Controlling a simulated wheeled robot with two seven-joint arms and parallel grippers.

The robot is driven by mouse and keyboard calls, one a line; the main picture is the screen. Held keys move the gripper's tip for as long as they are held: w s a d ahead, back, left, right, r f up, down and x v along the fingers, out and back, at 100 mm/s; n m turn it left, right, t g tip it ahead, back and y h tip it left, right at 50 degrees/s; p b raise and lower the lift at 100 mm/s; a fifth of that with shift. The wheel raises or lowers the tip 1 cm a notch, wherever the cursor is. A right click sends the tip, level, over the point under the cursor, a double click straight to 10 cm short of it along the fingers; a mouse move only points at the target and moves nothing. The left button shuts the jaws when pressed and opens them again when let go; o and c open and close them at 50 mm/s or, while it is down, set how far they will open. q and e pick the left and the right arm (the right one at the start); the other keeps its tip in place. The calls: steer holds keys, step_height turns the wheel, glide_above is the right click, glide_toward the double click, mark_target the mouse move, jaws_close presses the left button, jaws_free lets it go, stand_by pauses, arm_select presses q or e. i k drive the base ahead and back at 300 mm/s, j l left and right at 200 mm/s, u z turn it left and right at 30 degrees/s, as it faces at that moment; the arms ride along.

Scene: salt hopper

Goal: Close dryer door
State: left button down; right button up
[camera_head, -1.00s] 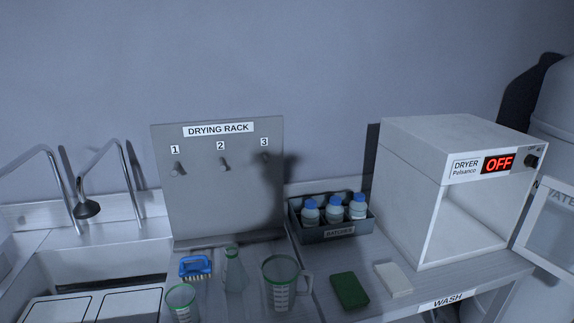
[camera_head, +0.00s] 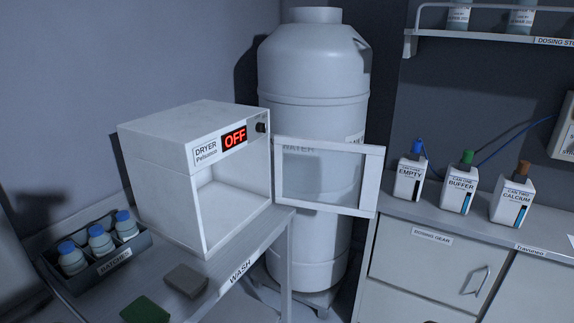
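The dryer (camera_head: 160,165) is a white box on the wash bench, left of centre, with a red OFF display (camera_head: 234,138) and a black knob (camera_head: 261,127). Its front opening shows an empty-looking inside. The dryer door (camera_head: 370,180) is a white frame with a clear pane. It stands wide open, swung out to the right from the dryer's right front edge, in front of the water tank. Neither of my grippers is in view.
The white water tank (camera_head: 312,75) stands behind the door. The bottle crate (camera_head: 105,274), a grey sponge (camera_head: 186,281) and a green sponge (camera_head: 145,310) lie left of and before the dryer. Right of the door, a counter (camera_head: 465,225) holds three labelled cans.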

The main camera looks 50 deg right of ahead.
mark_target(375, 155)
steer(key=z, duration=1)
steer(key=i+l, duration=0.2)
steer(key=i, duration=0.3)
steer(key=i+z, duration=0.15)
steer(key=z, duration=0.3)
steer(key=i+z, duration=0.15)
steer(key=z, duration=0.3)
steer(key=i+z, duration=0.15)
steer(key=z, duration=0.3)
